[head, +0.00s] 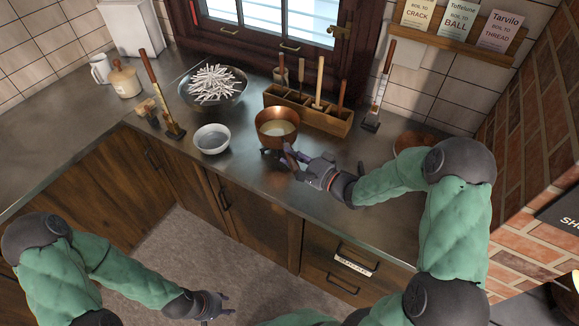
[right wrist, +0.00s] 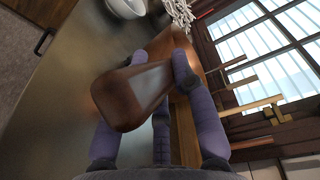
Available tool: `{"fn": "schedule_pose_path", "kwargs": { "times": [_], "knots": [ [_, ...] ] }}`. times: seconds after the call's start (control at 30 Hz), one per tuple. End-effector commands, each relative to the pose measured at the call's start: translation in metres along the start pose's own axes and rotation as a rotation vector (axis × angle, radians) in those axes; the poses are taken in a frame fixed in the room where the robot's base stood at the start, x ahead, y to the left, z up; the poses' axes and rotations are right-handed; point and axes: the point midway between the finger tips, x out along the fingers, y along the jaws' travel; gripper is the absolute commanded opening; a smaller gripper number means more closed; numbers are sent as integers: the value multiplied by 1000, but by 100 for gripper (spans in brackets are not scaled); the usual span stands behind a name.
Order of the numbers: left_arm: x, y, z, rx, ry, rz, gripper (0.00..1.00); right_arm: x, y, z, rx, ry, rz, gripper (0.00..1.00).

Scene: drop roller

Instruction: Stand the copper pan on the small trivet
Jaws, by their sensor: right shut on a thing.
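The copper pan (head: 277,114) is at the middle of the counter in the head view, roughly level, with a pale content inside. My right gripper (head: 291,158) is at its front, shut on the brown handle. The right wrist view shows this handle (right wrist: 132,95) between my purple fingers. A dark shape shows under the pan's front left; I cannot tell whether it is the small trivet or part of my gripper. I cannot tell whether the pan touches what is below it. My left gripper (head: 222,305) is empty, fingers apart, over the floor at the lower left.
A white bowl (head: 212,138) stands left of the pan, with a bowl of white sticks (head: 215,85) behind it. A wooden rack (head: 310,113) with tools is behind the pan. A reddish-brown round thing (head: 408,140) is partly hidden by my right arm.

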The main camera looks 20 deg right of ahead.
Motion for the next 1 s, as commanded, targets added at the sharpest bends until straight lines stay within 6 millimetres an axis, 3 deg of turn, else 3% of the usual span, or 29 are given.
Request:
{"fn": "schedule_pose_path", "kwargs": {
  "times": [0.27, 0.53, 0.97, 1.0],
  "knots": [
    [5, -2, 0, 0, 0, 0, 40, 10, 7, -5, -7, 0, -7, 0],
    [20, -7, -1, 0, 0, 0, 40, 15, 40, -8, -6, 1, -7, 0],
    [20, -7, -1, 0, 0, 0, 40, 16, 44, -8, -6, 0, -7, 0],
    [20, -7, -1, 0, 0, 0, 40, 15, 46, -7, -1, 0, -1, 38]
  ]
}}
